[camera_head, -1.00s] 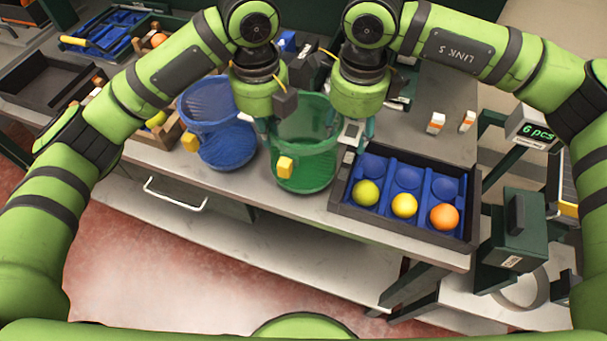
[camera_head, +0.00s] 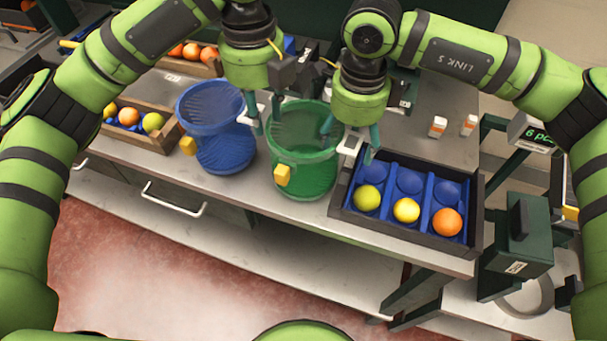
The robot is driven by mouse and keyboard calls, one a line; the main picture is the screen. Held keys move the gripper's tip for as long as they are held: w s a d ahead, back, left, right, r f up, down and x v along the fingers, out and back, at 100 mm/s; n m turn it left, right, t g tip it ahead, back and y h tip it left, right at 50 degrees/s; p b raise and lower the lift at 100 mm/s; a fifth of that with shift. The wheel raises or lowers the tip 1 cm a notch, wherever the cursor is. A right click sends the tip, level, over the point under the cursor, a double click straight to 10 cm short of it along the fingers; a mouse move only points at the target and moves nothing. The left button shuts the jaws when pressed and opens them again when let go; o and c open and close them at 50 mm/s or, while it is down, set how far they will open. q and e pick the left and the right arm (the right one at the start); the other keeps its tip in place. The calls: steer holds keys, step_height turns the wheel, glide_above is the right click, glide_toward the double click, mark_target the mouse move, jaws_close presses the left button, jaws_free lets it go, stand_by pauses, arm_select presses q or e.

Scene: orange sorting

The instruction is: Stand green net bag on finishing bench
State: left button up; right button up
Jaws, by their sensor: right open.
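The green net bag (camera_head: 310,181) stands upright and open-topped on the grey bench (camera_head: 240,187), near its front edge, with a yellow tag on its front. My right gripper (camera_head: 350,140) is open at the bag's right rim.
A dark crate (camera_head: 345,205) with blue cups, holding two yellow-green fruits and an orange, stands right of the green bag. Wooden fruit boxes (camera_head: 152,138) stand at left. Small white-orange bottles (camera_head: 438,127) stand at the back right. A counter display (camera_head: 535,133) stands at far right.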

steer(key=shift+r, duration=0.2)
arm_select(q)
step_height(320, 180, up, 6)
steer(key=shift+f, duration=0.25)
arm_select(e)
step_height(320, 180, up, 12)
steer(key=shift+f, duration=0.15)
